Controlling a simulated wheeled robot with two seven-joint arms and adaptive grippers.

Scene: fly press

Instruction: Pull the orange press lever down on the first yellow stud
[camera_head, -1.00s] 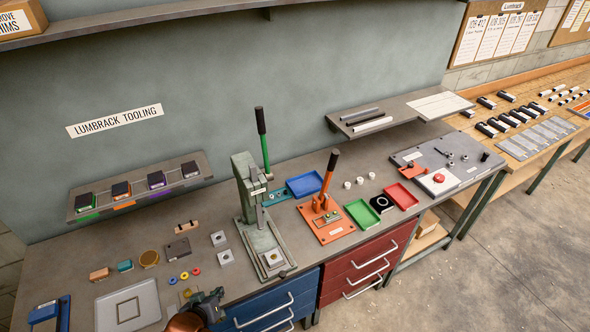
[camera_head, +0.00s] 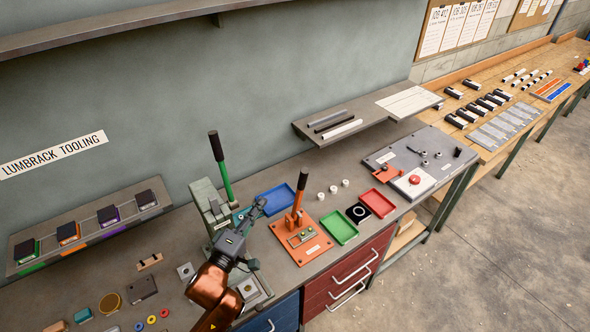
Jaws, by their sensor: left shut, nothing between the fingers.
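The orange press (camera_head: 300,241) stands on the bench, with its orange lever (camera_head: 299,197) upright and tilted slightly right at the top. On its base is a small fixture with a tiny yellowish part (camera_head: 306,232), too small to tell clearly as the yellow stud. My left gripper (camera_head: 258,207) is shut and empty, pointing up and right. It shows left of the orange lever, apart from it, and in front of the green-levered press (camera_head: 206,199), partly hiding it. My right gripper is not in view.
A blue tray (camera_head: 273,196) lies behind the orange press. A green tray (camera_head: 339,228) and a red tray (camera_head: 378,203) lie to its right. The green lever (camera_head: 222,170) with a black grip rises near my left gripper. A grey shelf (camera_head: 359,120) overhangs the bench at the back.

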